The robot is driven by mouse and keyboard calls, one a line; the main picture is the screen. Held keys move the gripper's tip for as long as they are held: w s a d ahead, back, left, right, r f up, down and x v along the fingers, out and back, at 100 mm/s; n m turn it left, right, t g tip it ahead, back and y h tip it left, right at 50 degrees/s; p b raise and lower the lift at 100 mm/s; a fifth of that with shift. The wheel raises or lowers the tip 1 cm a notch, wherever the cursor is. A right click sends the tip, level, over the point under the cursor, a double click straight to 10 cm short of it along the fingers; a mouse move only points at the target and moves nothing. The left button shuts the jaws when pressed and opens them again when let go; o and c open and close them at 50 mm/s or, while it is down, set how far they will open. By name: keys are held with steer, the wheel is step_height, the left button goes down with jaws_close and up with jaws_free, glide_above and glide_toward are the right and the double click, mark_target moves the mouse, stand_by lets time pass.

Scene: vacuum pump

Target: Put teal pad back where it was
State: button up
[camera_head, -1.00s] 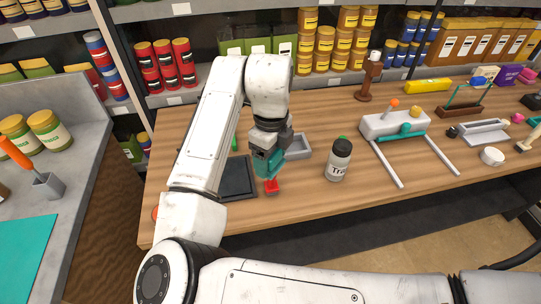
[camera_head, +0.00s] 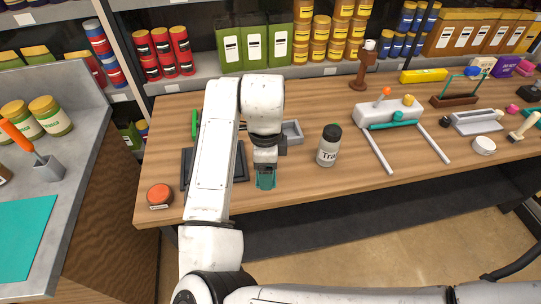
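My gripper (camera_head: 266,180) hangs low near the front edge of the wooden table, pointing down, just right of a dark tray. Teal shows at its end; I cannot tell whether this is its fingers or a held piece. Its fingertips are too small and turned away to show whether they are open or shut. A flat teal pad (camera_head: 30,240) lies on the grey counter at the lower left, far from my gripper and cut off by the picture's edge.
The dark tray (camera_head: 240,162) is partly behind my arm. A grey bin (camera_head: 292,132) and a labelled bottle (camera_head: 328,146) stand nearby. A white pump-like device (camera_head: 390,112) stands right. Bare wood lies right of the bottle.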

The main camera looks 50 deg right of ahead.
steer(key=a+f+n, duration=0.5)
steer(key=f+n, duration=0.3)
steer(key=n, duration=0.5)
steer(key=a+f+n, duration=0.6)
steer(key=f+n, duration=0.2)
steer(key=n, duration=0.6)
steer(key=shift+s, duration=0.35)
steer(key=shift+f, duration=0.15)
